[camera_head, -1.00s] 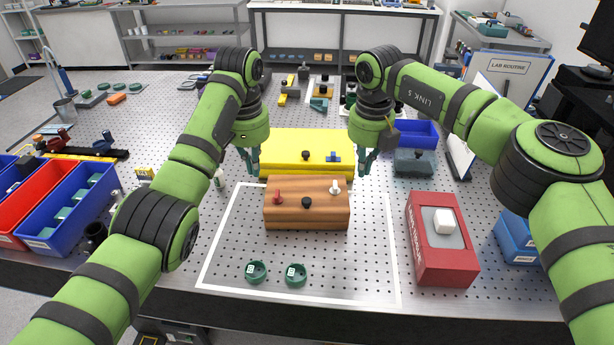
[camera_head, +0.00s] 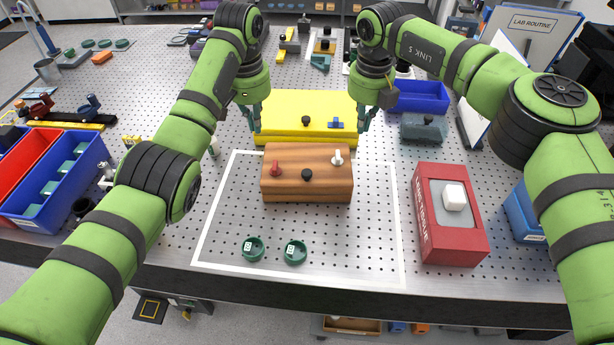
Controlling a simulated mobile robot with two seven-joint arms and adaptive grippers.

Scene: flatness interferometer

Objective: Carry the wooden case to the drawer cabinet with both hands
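The wooden case (camera_head: 290,190) rests on the perforated bench top inside a white outlined square. My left gripper (camera_head: 256,122) points down at the left end of a yellow box (camera_head: 285,104) behind the case. My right gripper (camera_head: 364,120) points down at that box's right end. Both grippers are behind the wooden case and apart from it. Their fingers show nearly edge-on, so their opening and any contact with the yellow box are unclear. I cannot make out the drawer cabinet for certain.
Two green round cups (camera_head: 253,249) lie near the bench's front edge. A red tissue box (camera_head: 448,238) stands right of the outlined square. A blue bin (camera_head: 62,197) stands at left, another blue bin (camera_head: 418,97) behind my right gripper.

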